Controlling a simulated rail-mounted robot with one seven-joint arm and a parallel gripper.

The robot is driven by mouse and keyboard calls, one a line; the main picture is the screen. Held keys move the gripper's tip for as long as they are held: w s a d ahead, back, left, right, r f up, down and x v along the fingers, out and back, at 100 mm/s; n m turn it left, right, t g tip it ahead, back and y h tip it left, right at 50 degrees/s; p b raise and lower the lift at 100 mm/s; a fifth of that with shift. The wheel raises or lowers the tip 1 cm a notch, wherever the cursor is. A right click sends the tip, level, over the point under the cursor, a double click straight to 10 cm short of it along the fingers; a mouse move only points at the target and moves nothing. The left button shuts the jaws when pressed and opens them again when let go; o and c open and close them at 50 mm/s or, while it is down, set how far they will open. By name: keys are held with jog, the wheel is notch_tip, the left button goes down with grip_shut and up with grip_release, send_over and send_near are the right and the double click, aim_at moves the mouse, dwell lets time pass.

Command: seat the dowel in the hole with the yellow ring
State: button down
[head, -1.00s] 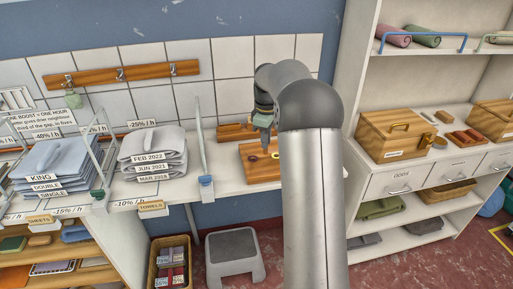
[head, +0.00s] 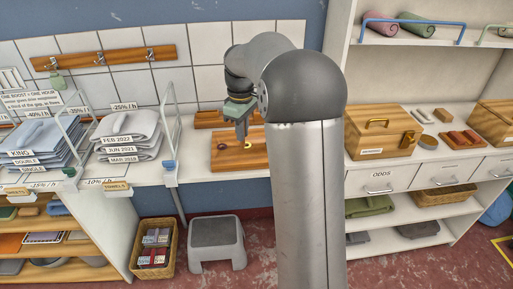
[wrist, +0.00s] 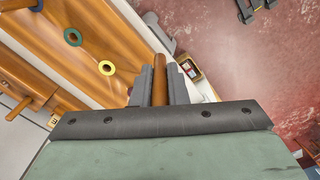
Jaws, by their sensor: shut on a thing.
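My gripper (wrist: 161,85) is shut on a brown wooden dowel (wrist: 160,72), which sticks out past the fingertips in the wrist view. In the head view, my gripper (head: 241,134) hangs over the wooden board (head: 228,166). The yellow ring (wrist: 107,68) lies on the board, left of the dowel in the wrist view. The ring also shows just beside the fingers in the head view (head: 248,142). A teal ring (wrist: 72,37) lies farther up and left on the board. The dowel's tip appears apart from the yellow ring. How high it is above the board, I cannot tell.
A wooden rack (head: 215,119) stands behind the board. Folded towels (head: 131,136) and a clear divider with a blue clip (head: 170,168) are to the left. A shelf unit with a wooden box (head: 383,133) stands right. A grey step stool (head: 215,240) is on the floor below.

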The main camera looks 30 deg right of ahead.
jog(key=w+d+f+p, duration=0.1)
jog(key=w+d+f, duration=0.1)
jog(key=w+f, duration=0.1)
jog(key=w+d+f+p, duration=0.2)
jog(key=w+f, duration=0.1)
jog(key=w, duration=0.2)
jog(key=w+d+f+p, duration=0.2)
jog(key=w+f, duration=0.1)
jog(key=shift+w+d+f, duration=0.25)
jog(key=shift+w+f, duration=0.1)
jog(key=shift+w, duration=0.05)
jog(key=shift+w+f+p, duration=0.1)
jog(key=shift+f+p, duration=0.25)
jog(key=shift+f, duration=1.5)
jog(key=c, duration=1.4)
grip_release()
jog(key=shift+c, duration=0.2)
